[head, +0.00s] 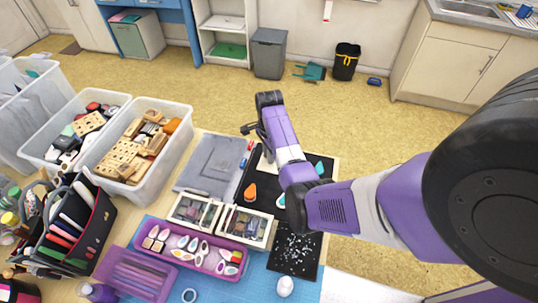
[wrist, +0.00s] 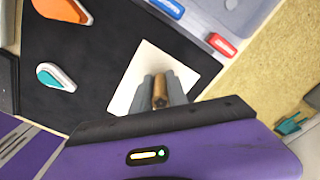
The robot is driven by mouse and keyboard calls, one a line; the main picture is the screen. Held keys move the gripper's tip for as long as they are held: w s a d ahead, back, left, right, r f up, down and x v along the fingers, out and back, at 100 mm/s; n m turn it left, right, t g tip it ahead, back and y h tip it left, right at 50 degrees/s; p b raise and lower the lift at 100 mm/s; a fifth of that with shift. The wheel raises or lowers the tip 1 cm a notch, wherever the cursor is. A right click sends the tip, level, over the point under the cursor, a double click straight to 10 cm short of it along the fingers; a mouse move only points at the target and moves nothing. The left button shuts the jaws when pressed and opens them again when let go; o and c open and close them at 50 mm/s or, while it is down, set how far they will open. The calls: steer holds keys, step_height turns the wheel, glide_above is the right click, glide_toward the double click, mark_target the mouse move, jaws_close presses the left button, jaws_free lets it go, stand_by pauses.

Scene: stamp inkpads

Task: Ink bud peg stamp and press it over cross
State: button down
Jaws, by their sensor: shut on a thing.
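My gripper (wrist: 160,95) is shut on a small brown wooden peg stamp (wrist: 160,90), whose end shows between the grey fingers. The held stamp is over or near a white card (wrist: 149,58) on a black mat (wrist: 95,60); I cannot tell whether it touches. No cross mark can be made out on the card, and its lower part is hidden by my gripper. Drop-shaped inkpads lie on the mat: an orange one (head: 250,191) and a teal one (wrist: 55,75). In the head view my arm hides the fingers and the stamp.
Boxes of ink pads (head: 244,224), a purple tray (head: 172,257) and a bin of wooden stamps (head: 183,152) stand to the left. A dark speckled sheet (head: 294,256) lies in front.

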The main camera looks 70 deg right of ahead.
steer(key=shift+s+a, duration=0.1)
steer(key=shift+r+p, duration=0.5)
steer(key=shift+p, duration=0.2)
steer(key=shift+r, duration=0.15)
step_height(320, 180, up, 3)
steer(key=p, duration=0.3)
steer(key=shift+r, duration=1.15)
